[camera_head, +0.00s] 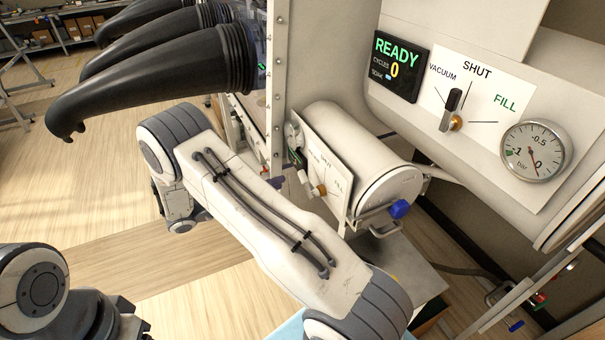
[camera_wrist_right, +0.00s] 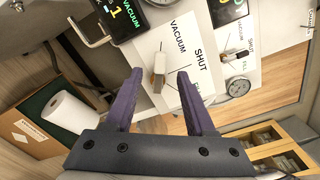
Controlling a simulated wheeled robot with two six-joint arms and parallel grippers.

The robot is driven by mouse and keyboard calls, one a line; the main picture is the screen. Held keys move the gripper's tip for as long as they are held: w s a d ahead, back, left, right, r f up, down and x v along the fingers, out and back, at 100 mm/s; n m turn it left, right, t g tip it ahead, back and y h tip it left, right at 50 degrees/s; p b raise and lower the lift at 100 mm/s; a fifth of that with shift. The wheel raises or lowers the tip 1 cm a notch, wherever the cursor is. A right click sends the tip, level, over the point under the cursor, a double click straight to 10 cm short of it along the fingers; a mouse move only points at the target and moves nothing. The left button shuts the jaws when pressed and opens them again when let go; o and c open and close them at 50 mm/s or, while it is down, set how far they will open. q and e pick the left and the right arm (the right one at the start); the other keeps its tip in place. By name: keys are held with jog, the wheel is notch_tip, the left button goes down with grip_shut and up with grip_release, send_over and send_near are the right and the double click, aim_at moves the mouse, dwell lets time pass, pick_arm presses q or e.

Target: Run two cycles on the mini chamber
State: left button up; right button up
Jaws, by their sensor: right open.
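The mini chamber (camera_head: 345,135) is a white cylinder beside the glove box, with a blue-knobbed door (camera_head: 385,200) that looks closed. Its valve plate (camera_head: 335,178) reads VACUUM, SHUT, FILL. In the right wrist view its display (camera_wrist_right: 128,14) shows 1 and VACUUM in green. The grey valve handle (camera_wrist_right: 159,64) points toward the VACUUM side. My right gripper (camera_wrist_right: 147,68) is open, its purple fingers either side of the handle in that view; contact cannot be told. In the head view my right arm mostly hides this gripper. My left gripper is not in view.
The large chamber's display (camera_head: 396,66) reads READY, cycles 0. Its own valve handle (camera_head: 451,108) and gauge (camera_head: 536,150), needle near 0, are at the right. Black gloves (camera_head: 160,75) stick out at upper left. A paper roll (camera_wrist_right: 66,111) stands at left in the wrist view.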

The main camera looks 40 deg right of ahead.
aim_at(299, 176)
jog(key=p+x, duration=0.2)
jog(key=x, duration=0.5)
jog(key=shift+s+d+r, duration=0.15)
jog(key=shift+s+d+p, duration=0.1)
jog(key=shift+d+p, duration=0.25)
jog(key=shift+d, duration=0.15)
grip_shut()
